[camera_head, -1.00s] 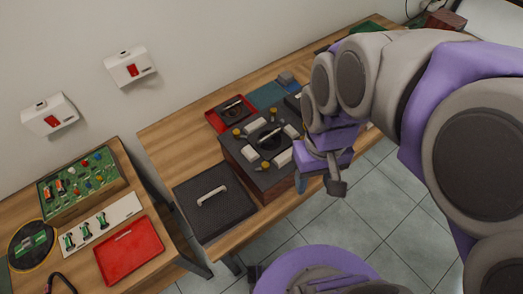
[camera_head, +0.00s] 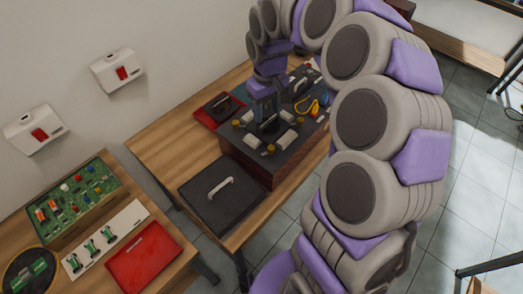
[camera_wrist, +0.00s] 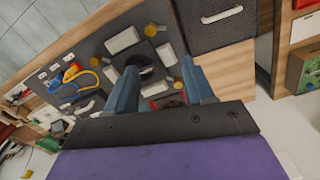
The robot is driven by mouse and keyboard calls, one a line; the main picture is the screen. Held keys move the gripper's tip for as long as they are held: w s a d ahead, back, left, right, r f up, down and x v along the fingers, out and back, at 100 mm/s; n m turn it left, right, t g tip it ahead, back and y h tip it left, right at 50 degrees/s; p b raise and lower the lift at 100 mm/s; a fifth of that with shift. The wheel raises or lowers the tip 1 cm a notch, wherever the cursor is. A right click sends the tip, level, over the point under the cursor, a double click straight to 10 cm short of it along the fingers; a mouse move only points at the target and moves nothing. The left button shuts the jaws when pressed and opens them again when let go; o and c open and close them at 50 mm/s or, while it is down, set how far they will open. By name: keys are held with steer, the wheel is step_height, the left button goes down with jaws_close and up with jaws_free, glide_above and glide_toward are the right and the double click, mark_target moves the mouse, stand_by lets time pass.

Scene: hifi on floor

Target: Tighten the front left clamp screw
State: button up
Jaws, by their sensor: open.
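A dark-topped wooden block (camera_head: 262,170) carries white clamp pieces (camera_head: 252,141), yellow screw knobs and a round black part (camera_wrist: 145,62) in the middle. The yellow knob at the near left corner (camera_head: 270,149) appears to be the front left clamp screw; it also shows in the wrist view (camera_wrist: 150,30). Another yellow knob (camera_head: 236,123) is at the back left. My gripper (camera_head: 265,102) is above the block's middle, pointing down. In the wrist view my gripper (camera_wrist: 160,78) is open and empty, its fingers apart over the fixture; that near left knob lies beyond the fingertips, untouched.
A dark case with a pale handle (camera_head: 217,190) lies left of the block. A red tray (camera_head: 206,116) is behind it. Yellow-blue pliers (camera_head: 308,105) lie to the right. A side table with a red tray (camera_head: 145,258) and green board (camera_head: 77,195) is at the left.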

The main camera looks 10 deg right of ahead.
steer(key=b, duration=0.3)
glide_above(271, 147)
steer(key=a, duration=0.2)
steer(key=f, duration=1.2)
steer(key=shift+d+f, duration=0.15)
steer(key=shift+d, duration=0.05)
steer(key=d+f, duration=0.2)
steer(key=f, duration=0.1)
steer(key=d+f, duration=0.1)
steer(key=f, duration=0.1)
steer(key=shift+f+b, duration=0.2)
steer(key=shift+b, duration=0.1)
steer(key=shift+a+f, duration=0.2)
steer(key=shift+a, duration=1.1)
steer(key=shift+c, duration=0.5)
steer(key=shift+d, duration=0.9)
steer(key=c, duration=0.4)
steer(key=shift+c, duration=1.1)
steer(key=shift+a+r, duration=0.1)
steer(key=shift+a, duration=0.2)
jaws_close()
